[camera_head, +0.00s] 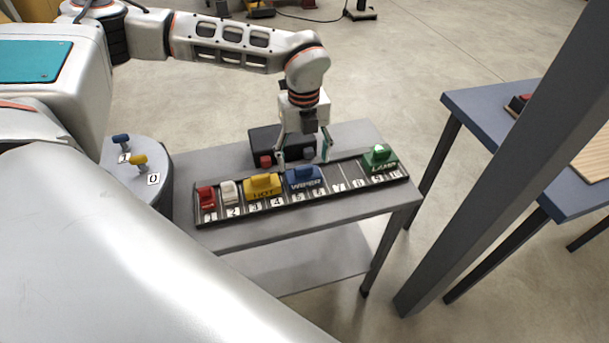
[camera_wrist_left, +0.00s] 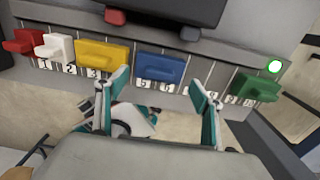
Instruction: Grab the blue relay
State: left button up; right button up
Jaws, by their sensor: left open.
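The blue relay (camera_head: 304,178), marked "WIPER", sits in the numbered rail (camera_head: 343,176) around slots 5 and 6, between a yellow relay and empty slots. It also shows in the left wrist view (camera_wrist_left: 161,67). My left gripper (camera_head: 303,157) is open and empty, pointing down over the table just behind the blue relay in the head view. In the left wrist view the two fingers (camera_wrist_left: 160,84) are spread, with the blue relay showing between them. I see no contact with it. My right gripper is not in view.
Red (camera_head: 206,198), white (camera_head: 230,191) and yellow (camera_head: 262,186) relays fill the rail's left end. A green relay (camera_head: 380,158) with a lit lamp is at the right end. A black box (camera_head: 268,140) stands behind. A grey post (camera_head: 500,160) rises at right.

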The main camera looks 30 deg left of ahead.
aim_at(304, 166)
pick_arm(q)
notch_tip(304, 166, down, 5)
jog(key=c, duration=0.8)
jog(key=shift+r, duration=0.1)
